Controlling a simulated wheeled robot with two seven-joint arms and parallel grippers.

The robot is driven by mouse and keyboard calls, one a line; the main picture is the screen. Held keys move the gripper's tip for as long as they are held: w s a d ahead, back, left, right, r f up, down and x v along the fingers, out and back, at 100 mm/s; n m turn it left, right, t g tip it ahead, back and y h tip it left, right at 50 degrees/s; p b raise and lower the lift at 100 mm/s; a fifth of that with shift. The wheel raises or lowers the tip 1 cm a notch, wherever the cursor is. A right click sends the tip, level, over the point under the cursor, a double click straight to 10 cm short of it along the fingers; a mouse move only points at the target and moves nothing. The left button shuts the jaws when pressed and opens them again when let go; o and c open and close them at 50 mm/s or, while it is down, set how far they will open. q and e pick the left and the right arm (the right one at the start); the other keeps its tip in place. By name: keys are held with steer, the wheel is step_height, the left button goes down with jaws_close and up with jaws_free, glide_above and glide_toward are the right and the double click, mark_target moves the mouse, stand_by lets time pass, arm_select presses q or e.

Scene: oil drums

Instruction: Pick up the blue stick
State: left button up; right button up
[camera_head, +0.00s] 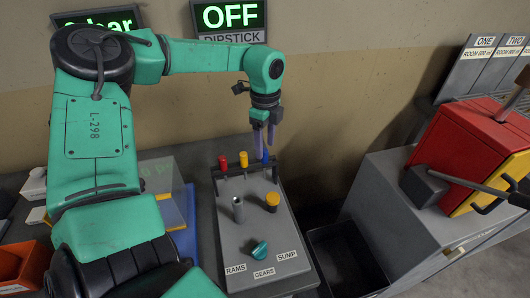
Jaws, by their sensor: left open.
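The blue stick (265,155) stands at the right end of a dark rack at the back of a grey panel, to the right of a yellow stick and a red stick. Only a little blue shows, close under my left gripper (264,150). My left gripper points down with its fingers at the blue top. The fingers are open; I cannot tell whether they touch the stick. My right gripper is not in view.
The red stick (223,163) and yellow stick (244,160) stand close by. The grey panel (250,220) carries a metal tube (238,209), a yellow cap (272,201) and a teal knob (260,250). A dark bin (343,262) and red box (465,150) are at the right.

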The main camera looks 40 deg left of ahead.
arm_select(q)
steer(key=shift+s+f, duration=0.25)
steer(key=shift+f, duration=1.1)
steer(key=shift+w, duration=0.1)
jaws_close()
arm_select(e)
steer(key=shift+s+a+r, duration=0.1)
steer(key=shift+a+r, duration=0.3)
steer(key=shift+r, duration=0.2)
arm_select(q)
steer(key=shift+r, duration=0.1)
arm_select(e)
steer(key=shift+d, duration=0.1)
